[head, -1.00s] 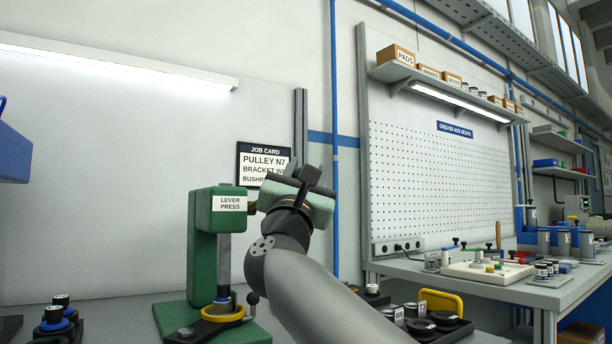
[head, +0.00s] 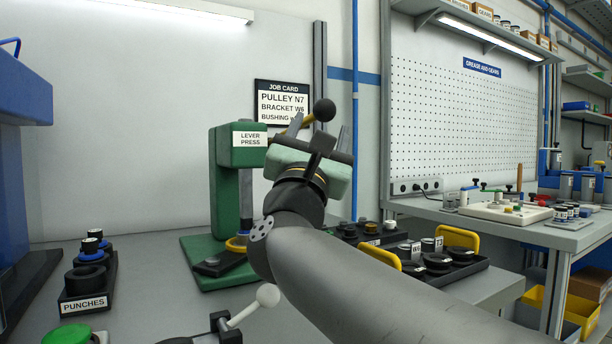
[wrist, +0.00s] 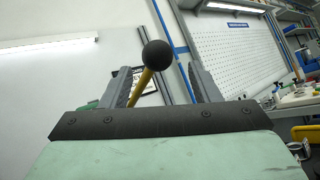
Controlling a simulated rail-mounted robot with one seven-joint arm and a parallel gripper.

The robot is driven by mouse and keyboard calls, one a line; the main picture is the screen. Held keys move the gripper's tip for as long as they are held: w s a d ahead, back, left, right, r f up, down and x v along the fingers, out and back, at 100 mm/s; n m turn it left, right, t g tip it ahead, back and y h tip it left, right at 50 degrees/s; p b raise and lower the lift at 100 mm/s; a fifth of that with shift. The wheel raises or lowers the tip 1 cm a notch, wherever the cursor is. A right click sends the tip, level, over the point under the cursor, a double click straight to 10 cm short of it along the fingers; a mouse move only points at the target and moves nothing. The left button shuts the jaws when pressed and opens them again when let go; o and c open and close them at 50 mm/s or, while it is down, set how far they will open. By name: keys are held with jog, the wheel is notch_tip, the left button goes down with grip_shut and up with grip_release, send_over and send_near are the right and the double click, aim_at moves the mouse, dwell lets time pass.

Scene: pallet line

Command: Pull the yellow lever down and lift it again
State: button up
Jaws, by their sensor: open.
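The green lever press (head: 228,180) stands on the bench, labelled LEVER PRESS. Its yellow lever (head: 308,119) slants up to the right and ends in a black ball knob (head: 324,110). My gripper (head: 320,128) is in front of the lever, with its two fingers spread apart and pointing up. In the wrist view, the black knob (wrist: 157,54) and the yellow rod (wrist: 141,86) show between the open fingers (wrist: 165,80). I cannot tell whether either finger touches the lever. The lever's root at the press is hidden behind my gripper.
A tray of punches (head: 88,280) stands left of the press. A white-knobbed clamp (head: 267,296) is at the front. A tray with yellow handles (head: 457,238) holds parts at the right. The job card (head: 282,102) hangs behind the lever.

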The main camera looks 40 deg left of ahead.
jog(key=v, duration=1)
jog(key=shift+s, duration=0.1)
